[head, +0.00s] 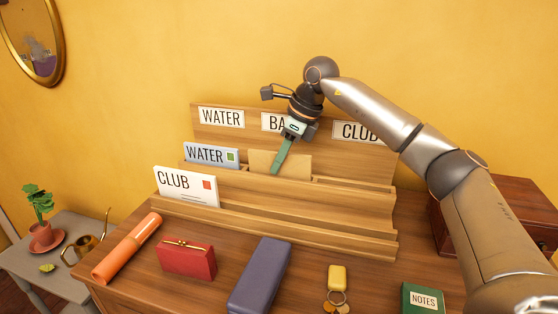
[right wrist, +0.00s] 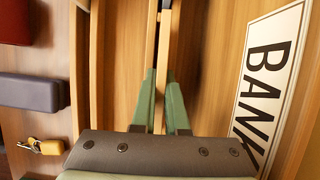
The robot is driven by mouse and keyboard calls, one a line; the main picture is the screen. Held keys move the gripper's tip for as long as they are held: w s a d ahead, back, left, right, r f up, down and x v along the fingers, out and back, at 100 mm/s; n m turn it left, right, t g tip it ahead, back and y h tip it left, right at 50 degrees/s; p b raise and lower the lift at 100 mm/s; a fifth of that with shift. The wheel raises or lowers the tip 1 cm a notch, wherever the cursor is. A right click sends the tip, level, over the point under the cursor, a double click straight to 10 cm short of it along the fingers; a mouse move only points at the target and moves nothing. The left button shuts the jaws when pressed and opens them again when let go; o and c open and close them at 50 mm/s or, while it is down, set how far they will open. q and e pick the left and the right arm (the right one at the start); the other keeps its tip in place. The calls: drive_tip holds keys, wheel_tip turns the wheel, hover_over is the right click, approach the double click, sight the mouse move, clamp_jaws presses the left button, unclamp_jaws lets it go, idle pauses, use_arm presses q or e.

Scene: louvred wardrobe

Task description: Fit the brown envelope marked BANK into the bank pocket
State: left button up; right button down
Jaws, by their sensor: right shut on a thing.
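The brown envelope (head: 298,164) stands upright at the wooden letter rack (head: 330,215), below the BANK label (head: 271,122), which my arm partly covers. Its lower edge is hidden behind a wooden rail, so I cannot tell how deep it sits. No writing on it can be read from here. My right gripper (head: 279,167) is shut on the envelope from above. In the right wrist view the green fingers (right wrist: 162,105) pinch its thin edge, with the BANK label (right wrist: 267,85) to the right. My left gripper is out of view.
A blue WATER envelope (head: 212,156) and a white CLUB envelope (head: 187,188) stand at the rack's left. An orange roll (head: 126,248), red purse (head: 186,260), purple case (head: 260,275), keys (head: 337,285) and green notebook (head: 423,300) lie in front.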

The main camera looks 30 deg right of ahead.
drive_tip(key=shift+s+f, duration=0.1)
drive_tip(key=shift+f, duration=0.3)
drive_tip(key=c, duration=1)
unclamp_jaws()
drive_tip(key=shift+f, duration=0.1)
drive_tip(key=shift+o, duration=0.3)
drive_tip(key=v, duration=1.3)
drive_tip(key=shift+a+r, duration=0.1)
drive_tip(key=shift+r, duration=0.1)
drive_tip(key=shift+w, duration=0.25)
